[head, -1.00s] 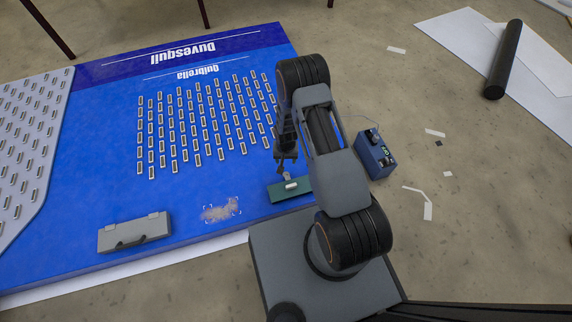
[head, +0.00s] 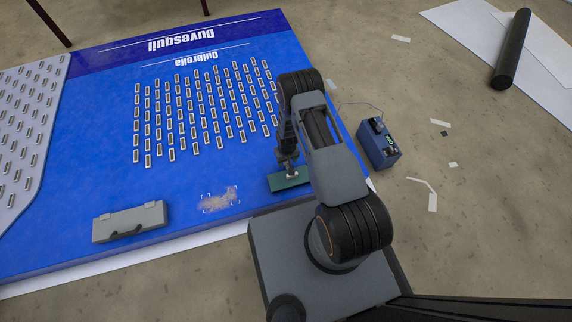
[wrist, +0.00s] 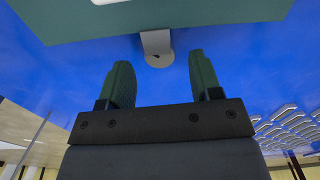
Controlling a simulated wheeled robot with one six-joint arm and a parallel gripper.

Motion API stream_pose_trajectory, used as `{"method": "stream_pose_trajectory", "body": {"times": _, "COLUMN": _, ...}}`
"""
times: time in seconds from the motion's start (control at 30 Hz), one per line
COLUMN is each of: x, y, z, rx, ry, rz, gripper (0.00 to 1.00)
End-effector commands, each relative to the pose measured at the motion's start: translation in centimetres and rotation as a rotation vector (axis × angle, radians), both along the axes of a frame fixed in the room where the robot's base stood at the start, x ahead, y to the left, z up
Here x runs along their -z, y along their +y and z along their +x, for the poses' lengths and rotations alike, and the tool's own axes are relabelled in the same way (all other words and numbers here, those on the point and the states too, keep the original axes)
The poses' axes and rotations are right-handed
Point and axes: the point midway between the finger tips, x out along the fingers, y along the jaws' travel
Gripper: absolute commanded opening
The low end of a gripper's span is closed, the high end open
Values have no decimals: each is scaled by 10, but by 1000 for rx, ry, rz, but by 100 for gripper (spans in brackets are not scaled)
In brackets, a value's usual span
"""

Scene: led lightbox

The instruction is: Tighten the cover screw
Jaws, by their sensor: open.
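My gripper (head: 290,168) is over the green plate (head: 300,182) at the front edge of the blue panel, in the head view. In the wrist view its two dark green fingers (wrist: 160,75) stand apart with nothing between them. A grey tab (wrist: 157,42) with a rounded end and a small dark spot lies just beyond the fingertips, by the edge of the green plate (wrist: 210,14). I cannot tell whether this tab is a screwdriver, the screw or a part of the cover. I cannot make out a cover screw for certain in either view.
The blue panel (head: 90,190) carries rows of small light modules (head: 195,143). A grey case (head: 130,222) and a brownish patch (head: 219,200) lie near its front edge. A blue box (head: 378,146) with a cable stands to the right. A black tube (head: 511,48) lies farther right.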

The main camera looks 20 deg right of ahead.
Motion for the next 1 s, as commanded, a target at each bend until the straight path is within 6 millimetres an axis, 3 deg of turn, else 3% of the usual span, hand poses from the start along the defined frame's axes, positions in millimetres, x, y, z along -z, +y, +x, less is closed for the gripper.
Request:
{"method": "stream_pose_trajectory", "body": {"times": 0.2, "x": 19, "y": 0, "z": 0, "rx": 1, "ry": 0, "rz": 0, "gripper": 58}}
{"method": "stream_pose_trajectory", "body": {"times": 0.6, "x": 22, "y": -1, "z": 0, "rx": 2, "ry": 0, "rz": 0, "gripper": 58}}
{"method": "stream_pose_trajectory", "body": {"times": 1.0, "x": 22, "y": -1, "z": 0, "rx": 2, "ry": 0, "rz": 0, "gripper": 20}}
